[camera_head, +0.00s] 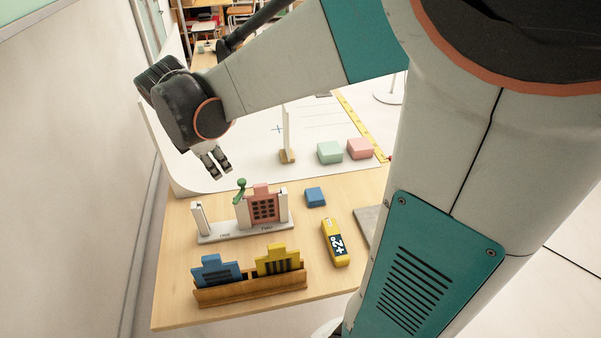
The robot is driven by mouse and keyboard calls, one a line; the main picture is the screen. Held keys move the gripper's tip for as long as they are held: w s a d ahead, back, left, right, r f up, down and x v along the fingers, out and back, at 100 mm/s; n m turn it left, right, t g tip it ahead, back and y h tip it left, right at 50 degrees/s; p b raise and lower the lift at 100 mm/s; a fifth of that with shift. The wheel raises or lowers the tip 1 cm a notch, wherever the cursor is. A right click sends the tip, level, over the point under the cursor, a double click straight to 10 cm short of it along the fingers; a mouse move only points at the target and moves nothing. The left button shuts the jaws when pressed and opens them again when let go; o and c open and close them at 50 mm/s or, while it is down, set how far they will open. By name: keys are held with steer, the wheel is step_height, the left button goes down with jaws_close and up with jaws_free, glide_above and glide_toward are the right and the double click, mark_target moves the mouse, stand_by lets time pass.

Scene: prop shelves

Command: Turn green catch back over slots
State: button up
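The green catch (241,190) sits on top of the middle post of a white slotted stand (243,234). It is tilted, with its knobbed end up, and does not lie across the slots. A pink building-shaped panel (264,204) stands in the right slot; the left slot is empty. My gripper (220,173) points down above and to the left of the catch, apart from it and behind the stand. Its two fingers look close together with nothing seen between them; the gap is too small to judge.
A wooden rack (250,292) in front holds a blue panel (217,270) and a yellow panel (278,260). A blue block (315,197) and a yellow device (335,243) lie right of the stand. Green (330,152) and pink (360,148) blocks lie farther back.

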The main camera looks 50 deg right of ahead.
steer(key=s+a+f+m+t+y+b, duration=0.1)
steer(key=s+a+f+m+t+b, duration=0.1)
steer(key=s+a+m, duration=0.2)
steer(key=s+a+f+m+t+y+b, duration=0.1)
steer(key=s+a+m+t+y+b, duration=0.1)
steer(key=s+m, duration=0.9)
steer(key=shift+a+f+m+t+y+b, duration=0.35)
steer(key=shift+a+b, duration=0.45)
steer(key=shift+a, duration=0.55)
steer(key=shift+s+f, duration=0.15)
steer(key=shift+s, duration=0.05)
